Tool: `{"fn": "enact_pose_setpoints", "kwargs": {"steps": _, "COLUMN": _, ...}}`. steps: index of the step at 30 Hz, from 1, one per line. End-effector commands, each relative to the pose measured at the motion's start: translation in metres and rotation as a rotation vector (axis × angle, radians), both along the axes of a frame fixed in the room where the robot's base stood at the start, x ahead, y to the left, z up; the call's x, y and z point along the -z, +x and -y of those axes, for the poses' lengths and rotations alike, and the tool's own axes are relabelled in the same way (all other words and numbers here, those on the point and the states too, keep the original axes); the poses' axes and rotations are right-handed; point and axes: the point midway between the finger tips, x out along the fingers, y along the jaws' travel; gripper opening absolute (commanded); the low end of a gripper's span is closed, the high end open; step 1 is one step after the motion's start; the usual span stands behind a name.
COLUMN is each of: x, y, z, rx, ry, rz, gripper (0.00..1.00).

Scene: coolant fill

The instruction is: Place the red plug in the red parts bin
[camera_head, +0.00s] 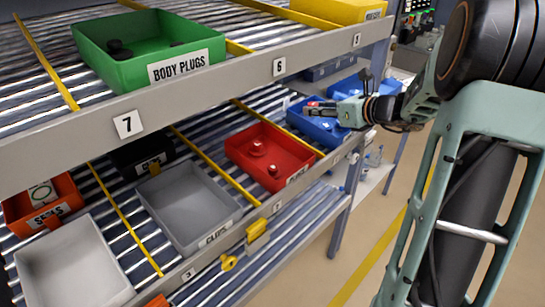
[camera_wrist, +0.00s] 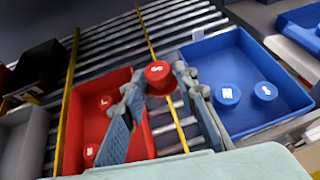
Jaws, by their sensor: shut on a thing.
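My gripper (camera_head: 314,109) reaches in from the right in the head view, in front of the blue bin. In the wrist view its fingertips (camera_wrist: 158,82) are shut on a round red plug (camera_wrist: 158,74) marked S. The plug appears over the gap between the red and blue bins; its height above them is hard to tell. The red parts bin (camera_head: 292,153) is on the lower shelf, left of my gripper. It holds two red plugs (camera_head: 257,149). In the wrist view the red bin (camera_wrist: 79,125) lies at left, partly hidden by my left finger.
A blue bin (camera_wrist: 285,98) with two blue plugs stands right of the red bin. A yellow lane divider (camera_wrist: 147,35) runs between them. A grey bin (camera_head: 190,203) is left of the red one. The upper shelf edge (camera_head: 225,82) and green bin (camera_head: 85,45) are above.

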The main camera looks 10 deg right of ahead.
Motion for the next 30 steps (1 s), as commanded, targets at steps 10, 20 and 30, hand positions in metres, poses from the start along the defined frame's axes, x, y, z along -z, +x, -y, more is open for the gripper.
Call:
{"fn": "enact_pose_setpoints", "kwargs": {"steps": 10, "x": 0.053, "y": -0.017, "z": -0.08, "rx": -0.004, "ry": 0.004, "rz": -0.004, "gripper": 0.17}}
{"fn": "enact_pose_setpoints", "kwargs": {"steps": 20, "x": 0.079, "y": -0.021, "z": -0.104, "rx": -0.003, "ry": 0.0, "rz": 0.0, "gripper": 0.17}}
{"fn": "enact_pose_setpoints", "kwargs": {"steps": 30, "x": 0.116, "y": -0.023, "z": -0.112, "rx": -0.002, "ry": 0.001, "rz": -0.002, "gripper": 0.17}}
